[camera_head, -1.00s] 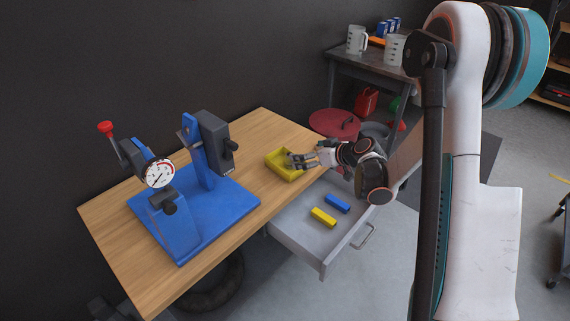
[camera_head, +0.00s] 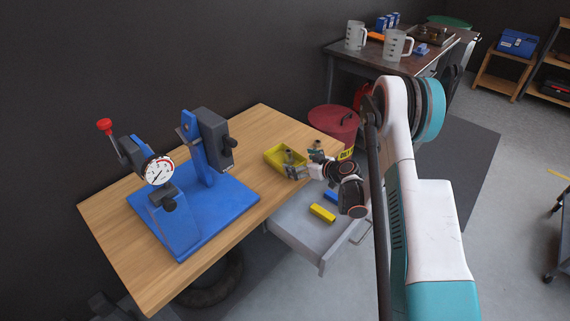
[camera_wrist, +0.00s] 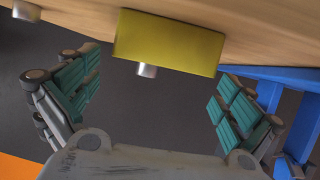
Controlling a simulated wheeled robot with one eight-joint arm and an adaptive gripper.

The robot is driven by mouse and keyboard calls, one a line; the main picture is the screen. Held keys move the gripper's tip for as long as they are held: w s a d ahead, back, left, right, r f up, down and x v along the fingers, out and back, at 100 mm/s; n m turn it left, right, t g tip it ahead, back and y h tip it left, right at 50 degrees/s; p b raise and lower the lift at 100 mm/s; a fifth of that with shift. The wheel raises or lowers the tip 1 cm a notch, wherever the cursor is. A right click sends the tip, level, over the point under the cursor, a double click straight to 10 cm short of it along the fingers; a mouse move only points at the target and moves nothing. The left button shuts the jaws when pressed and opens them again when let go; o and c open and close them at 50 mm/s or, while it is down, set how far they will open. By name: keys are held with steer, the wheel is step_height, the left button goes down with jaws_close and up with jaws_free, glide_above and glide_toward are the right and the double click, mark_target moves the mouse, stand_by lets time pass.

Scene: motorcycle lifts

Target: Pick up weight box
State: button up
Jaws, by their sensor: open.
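The weight box looks to be the yellow open-topped box (camera_head: 273,151) on the wooden table near its right end. It also shows in the wrist view (camera_wrist: 168,42), at the upper middle, side on. A small grey cylinder (camera_wrist: 147,70) shows at the box's edge; the head view shows one (camera_head: 289,156) at the box too. My gripper (camera_head: 298,167) is at the box's near right side. In the wrist view its teal-padded fingers (camera_wrist: 158,80) are spread wide to either side of the box, with nothing held. Whether a finger touches the box, I cannot tell.
A blue stand with a dial gauge (camera_head: 185,215) fills the left of the wooden table (camera_head: 130,265). Another small cylinder (camera_head: 317,143) stands right of the box. Below is an open drawer (camera_head: 290,220) with a yellow block (camera_head: 322,213) and a blue block (camera_head: 332,196).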

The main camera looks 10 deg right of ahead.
mark_target(286, 160)
steer(key=shift+x, duration=0.85)
steer(key=b+x, duration=0.1)
steer(key=x, duration=0.1)
steer(key=b+x, duration=0.1)
steer(key=x, duration=0.1)
steer(key=shift+s+f+b, duration=0.1)
steer(key=shift+f+b, duration=0.25)
steer(key=shift+w+a+f, duration=0.1)
steer(key=shift+w+a, duration=0.15)
steer(key=shift+w, duration=0.15)
steer(key=shift+c, duration=0.6)
steer(key=c, duration=0.8)
